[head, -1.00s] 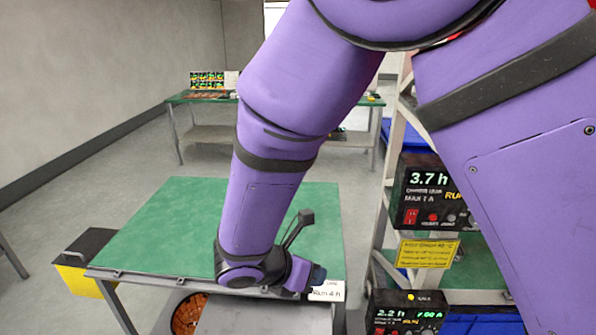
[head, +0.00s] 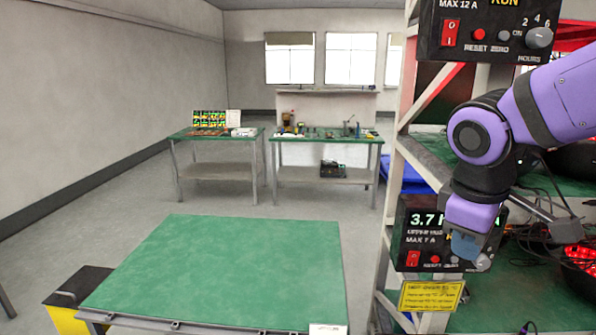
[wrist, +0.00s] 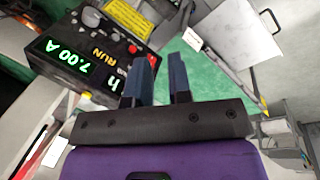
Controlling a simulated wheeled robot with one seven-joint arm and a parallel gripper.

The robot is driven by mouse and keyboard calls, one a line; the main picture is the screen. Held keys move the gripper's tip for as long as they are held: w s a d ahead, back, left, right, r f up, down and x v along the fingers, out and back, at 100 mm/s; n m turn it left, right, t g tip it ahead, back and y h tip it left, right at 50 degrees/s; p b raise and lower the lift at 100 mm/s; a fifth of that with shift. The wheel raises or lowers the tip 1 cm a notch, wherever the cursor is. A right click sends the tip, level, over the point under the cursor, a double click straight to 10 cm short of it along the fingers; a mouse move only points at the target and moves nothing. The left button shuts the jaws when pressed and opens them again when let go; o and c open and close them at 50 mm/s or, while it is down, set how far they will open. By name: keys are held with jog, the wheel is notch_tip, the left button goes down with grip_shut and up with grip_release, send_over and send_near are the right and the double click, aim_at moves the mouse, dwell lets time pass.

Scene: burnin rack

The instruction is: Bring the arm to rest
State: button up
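My arm is folded at the right of the head view, in front of the rack. My gripper (head: 466,246) points down, its bluish fingertips overlapping the lower timer box (head: 418,240) in the picture; I cannot tell how far apart they are in depth. In the wrist view, the two dark fingers of my gripper (wrist: 162,72) stand apart with a clear gap and nothing between them. A black timer box (wrist: 85,58) with green digits and RUN shows left of the fingers there.
The rack's pale upright (head: 402,130) stands left of my arm. A second timer box (head: 487,32) is above. Two benches (head: 325,140) (head: 215,140) stand behind; open floor lies between.

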jog(key=s+d+r+m+t+y, duration=0.2)
jog(key=s+d+r+m, duration=0.3)
jog(key=s+m, duration=0.3)
jog(key=shift+s+r+m+t, duration=0.2)
jog(key=shift+s+m+t, duration=0.1)
jog(key=shift+t, duration=0.4)
jog(key=shift+d, duration=0.1)
dwell(2.4)
